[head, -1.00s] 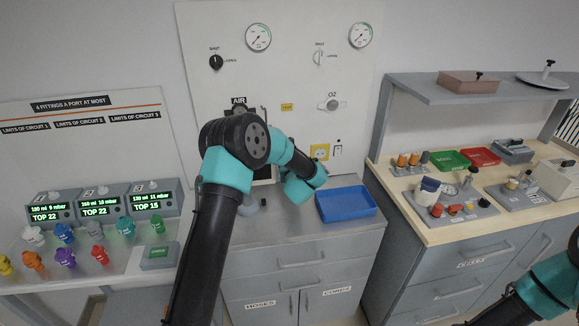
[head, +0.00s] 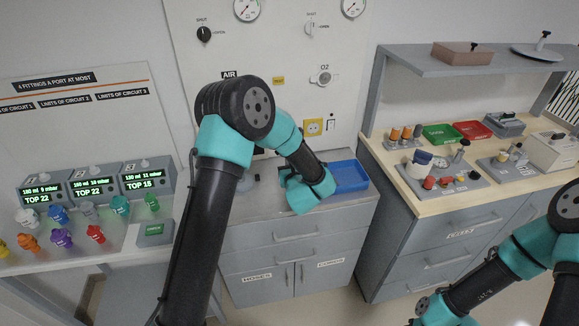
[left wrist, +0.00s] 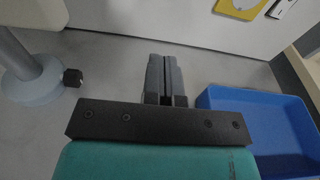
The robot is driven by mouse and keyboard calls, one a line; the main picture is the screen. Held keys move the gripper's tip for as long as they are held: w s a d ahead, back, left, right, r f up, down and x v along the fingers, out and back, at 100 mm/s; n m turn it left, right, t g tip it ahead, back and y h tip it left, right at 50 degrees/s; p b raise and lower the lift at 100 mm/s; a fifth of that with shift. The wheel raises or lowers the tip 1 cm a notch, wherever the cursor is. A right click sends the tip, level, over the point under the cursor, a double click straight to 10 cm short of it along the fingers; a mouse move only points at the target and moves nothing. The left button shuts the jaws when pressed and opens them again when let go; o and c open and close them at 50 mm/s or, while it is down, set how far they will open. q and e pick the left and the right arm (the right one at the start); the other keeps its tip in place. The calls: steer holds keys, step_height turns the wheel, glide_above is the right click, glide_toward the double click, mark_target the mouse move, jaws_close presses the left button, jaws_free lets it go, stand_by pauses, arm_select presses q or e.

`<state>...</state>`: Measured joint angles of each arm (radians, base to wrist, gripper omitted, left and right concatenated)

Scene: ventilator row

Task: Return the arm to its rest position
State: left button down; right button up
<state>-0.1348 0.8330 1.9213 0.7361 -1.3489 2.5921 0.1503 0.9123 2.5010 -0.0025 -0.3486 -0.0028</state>
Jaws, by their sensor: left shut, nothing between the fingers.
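My left arm (head: 210,200) rises from the bottom of the head view, bends at a black and teal elbow, and reaches down over the grey cabinet top (head: 215,208). Its teal wrist (head: 308,190) overlaps the left side of the blue tray (head: 352,177) in the picture. The fingers are hidden from the head. In the left wrist view my left gripper (left wrist: 165,62) is shut and empty, left of the blue tray (left wrist: 262,108). My right arm (head: 490,275) shows at the lower right; its gripper fingers cannot be made out.
A grey round stand (left wrist: 33,78) is left of the fingers. The wall panel (head: 280,45) with gauges rises behind. At left are ventilator units (head: 95,187) and several coloured fittings (head: 58,214). At right is a wooden counter (head: 425,203) with trays and parts.

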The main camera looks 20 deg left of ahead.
arm_select(q)
steer(key=shift+s+d, duration=0.2)
steer(key=shift+s, duration=0.1)
